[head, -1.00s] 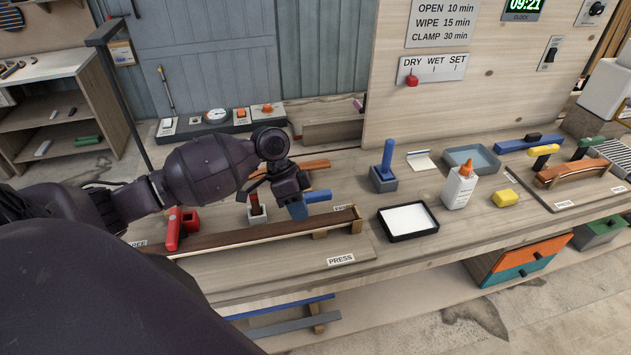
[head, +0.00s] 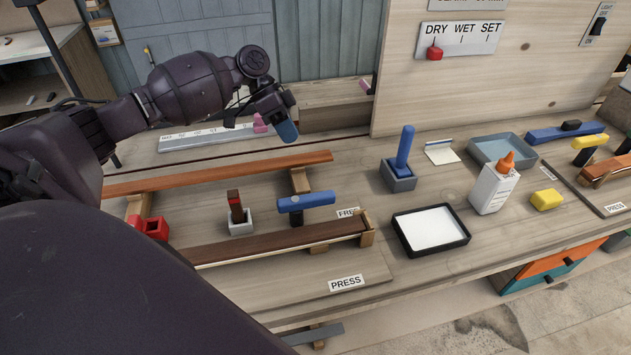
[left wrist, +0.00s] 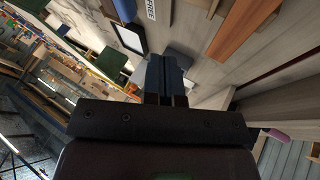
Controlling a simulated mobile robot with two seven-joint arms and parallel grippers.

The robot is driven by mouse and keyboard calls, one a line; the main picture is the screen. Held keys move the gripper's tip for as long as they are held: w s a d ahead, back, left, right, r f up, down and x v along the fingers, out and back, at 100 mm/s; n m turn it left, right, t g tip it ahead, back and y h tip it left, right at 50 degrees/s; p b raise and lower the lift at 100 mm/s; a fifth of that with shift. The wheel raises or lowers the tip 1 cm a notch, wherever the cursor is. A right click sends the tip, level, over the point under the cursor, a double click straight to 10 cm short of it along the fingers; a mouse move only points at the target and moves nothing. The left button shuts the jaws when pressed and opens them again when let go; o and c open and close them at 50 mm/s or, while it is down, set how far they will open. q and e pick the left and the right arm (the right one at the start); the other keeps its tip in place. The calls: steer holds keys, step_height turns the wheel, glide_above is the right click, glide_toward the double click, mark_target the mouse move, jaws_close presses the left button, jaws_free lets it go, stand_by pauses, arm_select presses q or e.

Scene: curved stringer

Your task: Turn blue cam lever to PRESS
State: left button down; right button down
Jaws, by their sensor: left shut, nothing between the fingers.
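The blue cam lever (head: 306,202) stands on a dark post behind the curved brown strip (head: 290,241). Its handle lies roughly level, pointing right, close to the partly hidden FREE label (head: 348,213). The PRESS label (head: 346,283) is on the board in front of the strip. My left gripper (head: 287,131) has blue fingertips, is shut and empty, and hangs above and behind the lever, apart from it. In the left wrist view the shut fingers (left wrist: 166,80) point towards the bench, with the FREE label (left wrist: 152,8) at the top. My right gripper is not in view.
A grey holder with an upright blue handle (head: 404,150), a black-rimmed tray (head: 432,253) and a glue bottle (head: 493,188) stand to the right. A small cup with a brush (head: 239,218) and a red part (head: 150,228) stand left of the lever.

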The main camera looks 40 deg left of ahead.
mark_target(306, 201)
arm_select(q)
steer(key=shift+r, duration=0.15)
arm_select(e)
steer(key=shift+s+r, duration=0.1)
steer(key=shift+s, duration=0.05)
arm_select(q)
steer(key=x, duration=0.9)
steer(key=shift+s+d+f, duration=0.1)
steer(key=shift+d+f, duration=0.1)
steer(key=shift+s+d+f+p, duration=0.1)
steer(key=shift+s+d+p, duration=0.1)
steer(key=shift+s+d, duration=0.35)
steer(key=shift+s+d+f+p, duration=0.15)
steer(key=shift+s+d, duration=0.2)
steer(key=shift+d, duration=0.3)
steer(key=shift+s+d, duration=0.4)
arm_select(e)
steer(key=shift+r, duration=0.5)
arm_select(q)
steer(key=shift+d, duration=0.1)
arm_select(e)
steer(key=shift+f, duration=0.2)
